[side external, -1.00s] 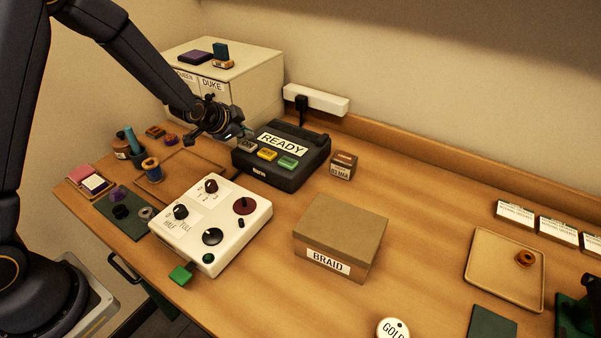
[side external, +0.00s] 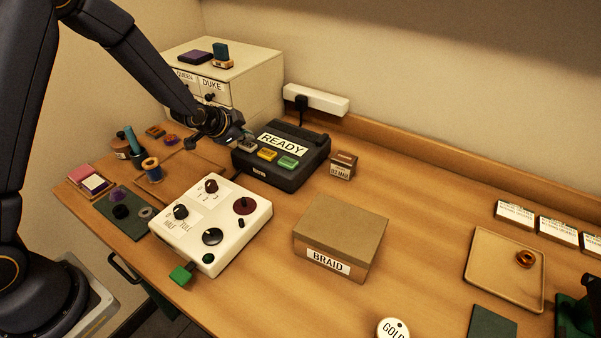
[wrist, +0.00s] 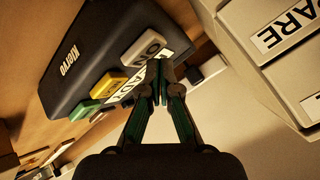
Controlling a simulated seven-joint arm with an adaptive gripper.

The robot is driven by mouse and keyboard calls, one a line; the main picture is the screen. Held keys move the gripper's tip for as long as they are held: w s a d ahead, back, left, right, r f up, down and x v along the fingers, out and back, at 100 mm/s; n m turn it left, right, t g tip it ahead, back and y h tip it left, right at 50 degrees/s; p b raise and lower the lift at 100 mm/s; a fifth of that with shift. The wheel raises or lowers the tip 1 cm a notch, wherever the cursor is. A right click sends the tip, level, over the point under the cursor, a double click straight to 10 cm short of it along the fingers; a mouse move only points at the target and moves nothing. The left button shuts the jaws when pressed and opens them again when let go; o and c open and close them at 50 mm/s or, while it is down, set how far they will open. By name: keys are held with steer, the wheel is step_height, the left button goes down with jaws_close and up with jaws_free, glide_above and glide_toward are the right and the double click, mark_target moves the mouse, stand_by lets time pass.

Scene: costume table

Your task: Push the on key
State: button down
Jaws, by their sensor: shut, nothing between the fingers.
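The black device (side external: 262,174) has a white READY label and a row of three keys: grey, yellow (side external: 267,154) and green (side external: 288,162). The grey key (side external: 247,147) is at the left end; in the wrist view its lettering (wrist: 150,47), which seems to read ON, is partly visible. My gripper (side external: 247,136) is shut and empty, its fingertips close to the grey key. In the wrist view the closed fingertips (wrist: 160,78) appear beside the grey key, over the READY label. I cannot tell whether they touch the key.
A cream drawer cabinet (side external: 258,85) stands close behind my gripper. A white control box (side external: 215,240) with knobs is in front of the device. A small OLD MAID box (side external: 343,165) and the BRAID box (side external: 340,235) are to the right. A power strip (side external: 316,99) runs along the wall.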

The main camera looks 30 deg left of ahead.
mark_target(247, 146)
steer(key=shift+f, duration=0.45)
stand_by(0.3)
steer(key=shift+r, duration=1)
steer(key=shift+r, duration=3)
